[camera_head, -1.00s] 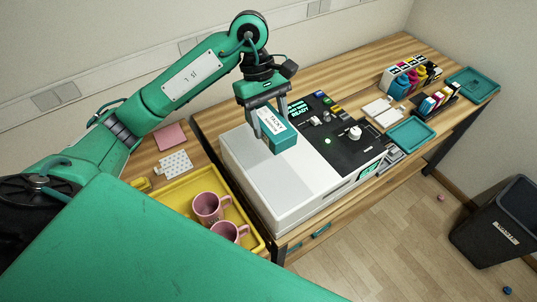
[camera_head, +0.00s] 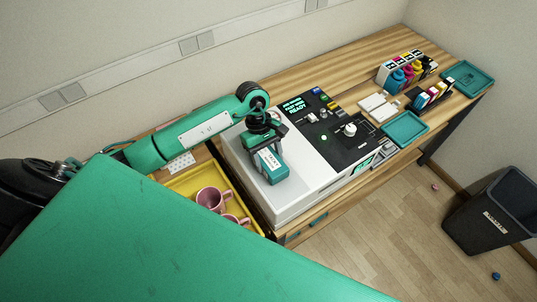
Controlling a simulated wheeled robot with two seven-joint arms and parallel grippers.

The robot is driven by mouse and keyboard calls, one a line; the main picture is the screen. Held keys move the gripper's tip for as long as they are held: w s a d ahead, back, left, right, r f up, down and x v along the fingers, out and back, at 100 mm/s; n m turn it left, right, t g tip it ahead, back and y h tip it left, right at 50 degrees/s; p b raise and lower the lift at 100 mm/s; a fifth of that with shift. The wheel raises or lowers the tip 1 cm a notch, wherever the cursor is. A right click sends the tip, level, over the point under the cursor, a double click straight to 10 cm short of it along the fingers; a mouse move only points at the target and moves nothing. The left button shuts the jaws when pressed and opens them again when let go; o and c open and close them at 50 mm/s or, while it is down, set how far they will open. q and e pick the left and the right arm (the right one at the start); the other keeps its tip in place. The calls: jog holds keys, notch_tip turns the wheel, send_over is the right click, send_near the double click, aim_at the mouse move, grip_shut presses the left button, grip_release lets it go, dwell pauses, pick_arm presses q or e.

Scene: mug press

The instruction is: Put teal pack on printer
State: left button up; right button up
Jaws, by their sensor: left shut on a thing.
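The teal pack (camera_head: 274,170) has a white label with dark lettering. My left gripper (camera_head: 268,150) is shut on it from above. The pack is over the white left part of the printer (camera_head: 304,201), low and close to its top face; I cannot tell if it touches. The printer also has a black control panel (camera_head: 341,128) on its right with a lit "READY" display and a white knob. My right gripper is not in view.
A yellow tray (camera_head: 192,182) with pink mugs (camera_head: 209,198) is left of the printer. Teal trays (camera_head: 405,128), white blocks (camera_head: 378,107) and ink bottles (camera_head: 398,76) are to the right. A dark bin (camera_head: 490,218) stands on the floor.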

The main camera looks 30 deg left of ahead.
pick_arm(q)
jog(key=shift+f, duration=0.15)
jog(key=shift+w, duration=0.1)
jog(key=shift+f+b, duration=0.25)
jog(key=shift+b, duration=0.15)
jog(key=o, duration=1.2)
jog(key=shift+r, duration=0.1)
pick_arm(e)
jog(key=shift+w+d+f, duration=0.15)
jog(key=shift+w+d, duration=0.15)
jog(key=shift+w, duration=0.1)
pick_arm(q)
jog(key=shift+a+r, duration=0.1)
jog(key=shift+r, duration=0.15)
jog(key=b+v, duration=0.4)
jog(key=v, duration=0.6)
jog(key=shift+r+b, duration=0.1)
jog(key=shift+b, duration=0.25)
jog(key=shift+v, duration=0.8)
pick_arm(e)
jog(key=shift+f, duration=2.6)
